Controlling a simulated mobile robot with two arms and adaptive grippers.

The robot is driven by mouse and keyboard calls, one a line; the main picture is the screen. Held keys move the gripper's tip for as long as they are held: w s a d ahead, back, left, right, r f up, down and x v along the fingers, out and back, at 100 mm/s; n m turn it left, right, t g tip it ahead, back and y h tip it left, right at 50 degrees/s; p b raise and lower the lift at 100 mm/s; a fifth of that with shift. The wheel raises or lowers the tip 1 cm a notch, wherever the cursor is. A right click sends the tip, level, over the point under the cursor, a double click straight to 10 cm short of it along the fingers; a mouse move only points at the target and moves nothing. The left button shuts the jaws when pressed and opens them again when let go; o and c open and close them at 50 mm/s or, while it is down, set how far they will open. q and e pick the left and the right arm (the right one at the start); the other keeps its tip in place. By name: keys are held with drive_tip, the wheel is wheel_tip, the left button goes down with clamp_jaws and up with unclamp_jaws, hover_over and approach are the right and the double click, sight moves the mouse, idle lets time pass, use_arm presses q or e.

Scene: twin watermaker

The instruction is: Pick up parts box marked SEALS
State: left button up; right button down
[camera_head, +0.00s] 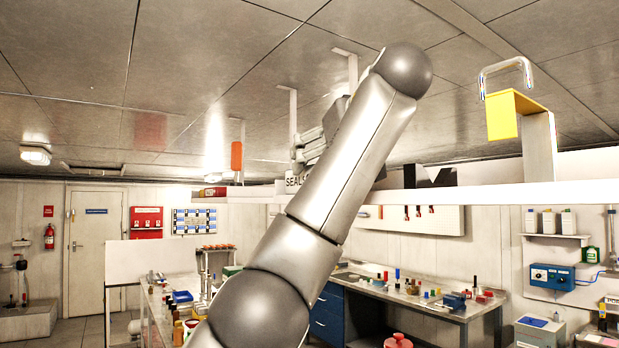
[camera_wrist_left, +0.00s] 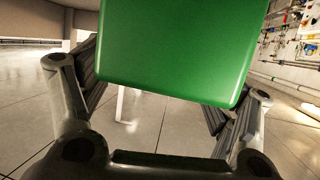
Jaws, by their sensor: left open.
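The parts box marked SEALS (camera_head: 294,181) sits on the high white shelf in the head view. Only its pale lettered front shows, and my left arm covers the rest. My left gripper (camera_head: 303,150) is just above and behind that lettering, partly hidden by my forearm. In the left wrist view, a green box (camera_wrist_left: 175,50) fills the space between the two open fingers of the left gripper (camera_wrist_left: 160,92). No lettering shows on that side of it. The fingers stand on either side of it, and I cannot tell whether they touch it. My right gripper is not in view.
The white shelf (camera_head: 470,197) runs across at height. A red-and-tan item (camera_head: 213,192), an orange item (camera_head: 237,156), a dark item (camera_head: 437,177) and a yellow bracket (camera_head: 512,108) are along it. A cluttered workbench (camera_head: 420,300) stands below.

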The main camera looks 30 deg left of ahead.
use_arm(q)
drive_tip(key=a+p, duration=0.1)
drive_tip(key=w+a+p, duration=0.1)
drive_tip(key=a, duration=0.1)
drive_tip(key=shift+w+a+f, duration=0.15)
drive_tip(key=shift+w+a+f+p, duration=0.2)
drive_tip(key=shift+a+f+p, duration=0.1)
drive_tip(key=shift+p, duration=0.2)
drive_tip(key=shift+d+f, duration=0.1)
drive_tip(key=shift+d, duration=0.05)
drive_tip(key=shift+f, duration=0.1)
drive_tip(key=c, duration=1.2)
drive_tip(key=shift+c, duration=0.2)
